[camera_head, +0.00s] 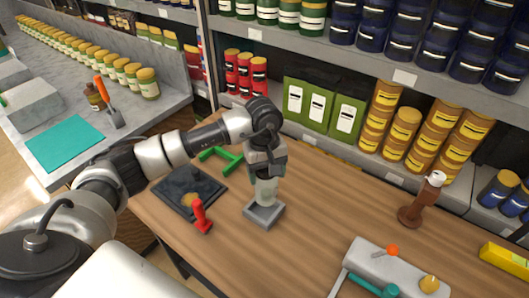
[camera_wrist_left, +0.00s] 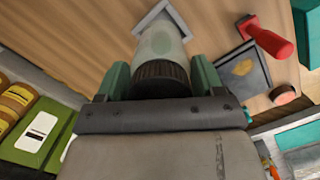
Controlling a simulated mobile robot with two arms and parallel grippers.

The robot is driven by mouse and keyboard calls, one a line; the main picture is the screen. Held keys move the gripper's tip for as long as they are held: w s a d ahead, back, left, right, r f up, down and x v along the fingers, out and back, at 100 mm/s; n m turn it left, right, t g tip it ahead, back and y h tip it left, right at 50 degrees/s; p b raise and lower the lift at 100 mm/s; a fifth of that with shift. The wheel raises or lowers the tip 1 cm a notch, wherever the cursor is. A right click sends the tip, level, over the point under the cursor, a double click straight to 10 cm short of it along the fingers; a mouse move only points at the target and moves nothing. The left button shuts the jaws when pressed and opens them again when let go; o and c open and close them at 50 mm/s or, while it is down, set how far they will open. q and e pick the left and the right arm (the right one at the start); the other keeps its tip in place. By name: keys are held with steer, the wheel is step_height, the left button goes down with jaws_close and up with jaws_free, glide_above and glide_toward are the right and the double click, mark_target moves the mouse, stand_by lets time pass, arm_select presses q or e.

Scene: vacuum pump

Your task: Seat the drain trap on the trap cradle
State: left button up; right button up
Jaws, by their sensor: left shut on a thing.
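The drain trap, a pale translucent cylinder (camera_head: 265,191) with a dark ribbed cap, hangs upright below my left gripper (camera_head: 265,172). In the left wrist view the green fingers of my left gripper (camera_wrist_left: 160,82) are shut on the cap end of the trap (camera_wrist_left: 161,45). The trap cradle, a grey square block (camera_head: 264,214), stands on the wooden table right under the trap's lower end. Its pale edge shows past the trap in the left wrist view (camera_wrist_left: 166,12). The trap hides the cradle's middle, and I cannot tell whether they touch. My right gripper is out of view.
A dark tray (camera_head: 173,187) and a red-handled tool (camera_head: 202,215) lie left of the cradle, with a green bracket (camera_head: 222,159) behind. A grey pump body (camera_head: 385,264) and a brown bottle (camera_head: 421,199) stand at right. The table between cradle and bottle is clear.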

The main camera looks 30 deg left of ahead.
arm_select(q)
steer(key=shift+w+a+r+n, duration=0.2)
steer(key=shift+w+r+n, duration=0.1)
steer(key=shift+n, duration=0.1)
steer(key=shift+w+a, duration=0.15)
steer(key=shift+a, duration=0.1)
step_height(320, 180, down, 2)
steer(key=shift+w+a+f, duration=0.1)
steer(key=shift+w+a, duration=0.05)
steer(key=shift+f+b, duration=0.3)
step_height(320, 180, down, 3)
steer(key=shift+r+b, duration=0.2)
steer(key=shift+b, duration=0.6)
steer(key=shift+f+b, duration=0.35)
steer(key=shift+b, duration=0.1)
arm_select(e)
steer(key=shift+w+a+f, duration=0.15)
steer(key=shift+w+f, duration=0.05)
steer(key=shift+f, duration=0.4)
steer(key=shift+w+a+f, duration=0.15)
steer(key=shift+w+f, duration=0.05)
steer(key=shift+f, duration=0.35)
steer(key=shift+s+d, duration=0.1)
